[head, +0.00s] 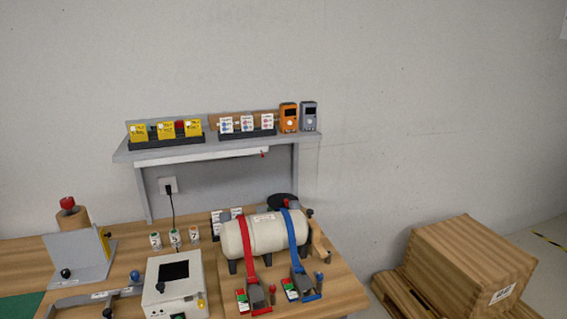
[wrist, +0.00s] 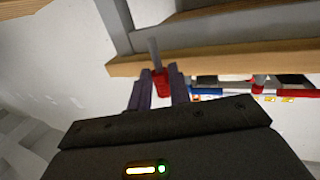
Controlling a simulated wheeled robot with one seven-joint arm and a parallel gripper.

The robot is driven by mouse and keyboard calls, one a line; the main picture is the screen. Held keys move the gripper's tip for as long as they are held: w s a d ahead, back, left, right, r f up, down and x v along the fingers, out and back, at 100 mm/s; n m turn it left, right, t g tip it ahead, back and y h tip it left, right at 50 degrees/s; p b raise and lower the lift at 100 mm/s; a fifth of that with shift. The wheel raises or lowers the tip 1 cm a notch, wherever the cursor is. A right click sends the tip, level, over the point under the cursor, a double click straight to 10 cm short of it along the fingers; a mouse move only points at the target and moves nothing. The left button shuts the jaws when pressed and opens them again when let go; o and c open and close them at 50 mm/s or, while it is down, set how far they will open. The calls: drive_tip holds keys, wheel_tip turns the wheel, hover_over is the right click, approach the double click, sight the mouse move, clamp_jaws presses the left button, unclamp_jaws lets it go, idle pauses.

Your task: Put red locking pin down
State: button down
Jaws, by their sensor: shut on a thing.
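In the wrist view, my gripper (wrist: 160,82) is shut on the red locking pin (wrist: 161,88). The pin's red body sits between the two dark fingers, and its thin grey shaft points up in the picture, in front of a wooden board edge. My gripper is not visible in the head view. I cannot tell whether the pin touches anything. A cream tank (head: 266,234) lies on the workbench under a red strap (head: 247,245) and a blue strap (head: 290,240), each running to a buckle at the front.
A grey shelf (head: 215,147) stands over the bench with yellow and white cards and two handheld devices. A white box with a dark screen (head: 174,288) stands left of the tank. A wooden crate (head: 470,262) sits on a pallet at right. Open floor shows beyond it.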

drive_tip(key=s+f, duration=0.1)
drive_tip(key=f, duration=0.1)
drive_tip(key=s+f, duration=0.2)
drive_tip(key=shift+s+a+f, duration=0.1)
drive_tip(key=shift+s+f, duration=0.1)
drive_tip(key=shift+s, duration=0.1)
drive_tip(key=shift+s, duration=0.15)
idle(0.5)
